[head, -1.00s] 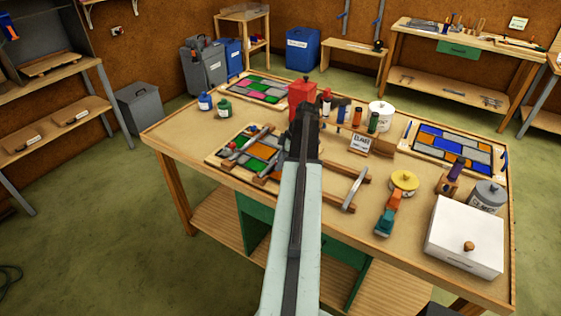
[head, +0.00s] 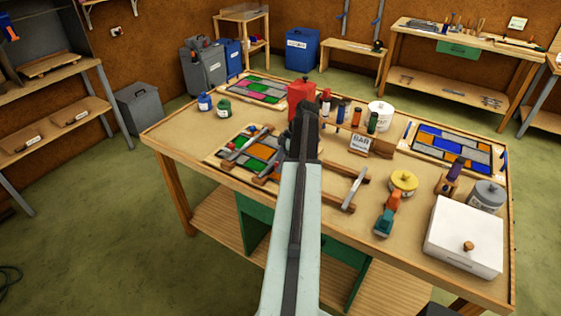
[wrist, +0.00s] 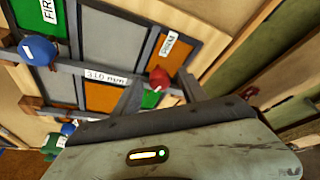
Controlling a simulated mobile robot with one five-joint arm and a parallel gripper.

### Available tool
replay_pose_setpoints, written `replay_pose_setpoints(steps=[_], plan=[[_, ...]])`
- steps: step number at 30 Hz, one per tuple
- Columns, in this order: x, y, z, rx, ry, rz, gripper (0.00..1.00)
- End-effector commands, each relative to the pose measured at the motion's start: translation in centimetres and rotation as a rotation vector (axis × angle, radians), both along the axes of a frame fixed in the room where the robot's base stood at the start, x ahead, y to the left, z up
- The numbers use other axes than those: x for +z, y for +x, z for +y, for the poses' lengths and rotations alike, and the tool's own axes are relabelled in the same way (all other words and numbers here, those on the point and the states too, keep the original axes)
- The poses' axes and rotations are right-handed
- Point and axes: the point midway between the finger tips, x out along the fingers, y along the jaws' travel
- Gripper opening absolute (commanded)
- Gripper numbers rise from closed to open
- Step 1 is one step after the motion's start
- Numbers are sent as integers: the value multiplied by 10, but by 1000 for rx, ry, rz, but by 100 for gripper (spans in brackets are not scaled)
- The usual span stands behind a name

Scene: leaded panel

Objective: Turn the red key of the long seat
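In the wrist view a red key (wrist: 160,78) stands up as a round knob near the end of a grey bar, by a "310 mm" label (wrist: 105,77). My gripper (wrist: 161,86) is open, with one finger on each side of the red key. Whether the fingers touch it I cannot tell. A blue key (wrist: 38,50) sits on the same frame to the left. In the head view the leaded panel (head: 250,148) lies on the bench left of my arm; my gripper (head: 305,118) shows there only from behind, its fingers hidden.
On the bench (head: 300,215) stand a red container (head: 301,92), several bottles, a white pot (head: 380,113), a sign (head: 360,145) and a white box (head: 464,237). A wooden holder with a metal bar (head: 355,188) lies right of my arm.

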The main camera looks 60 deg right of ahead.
Motion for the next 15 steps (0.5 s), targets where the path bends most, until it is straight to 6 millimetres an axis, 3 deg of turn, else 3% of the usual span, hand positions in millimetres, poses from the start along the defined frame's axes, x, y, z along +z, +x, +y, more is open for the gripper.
replay_pose_setpoints(steps=[8, 15], plan=[[3, 0, 0, 0, 0, -2, 50], [35, -8, -7, -1, 1, -2, 50]])
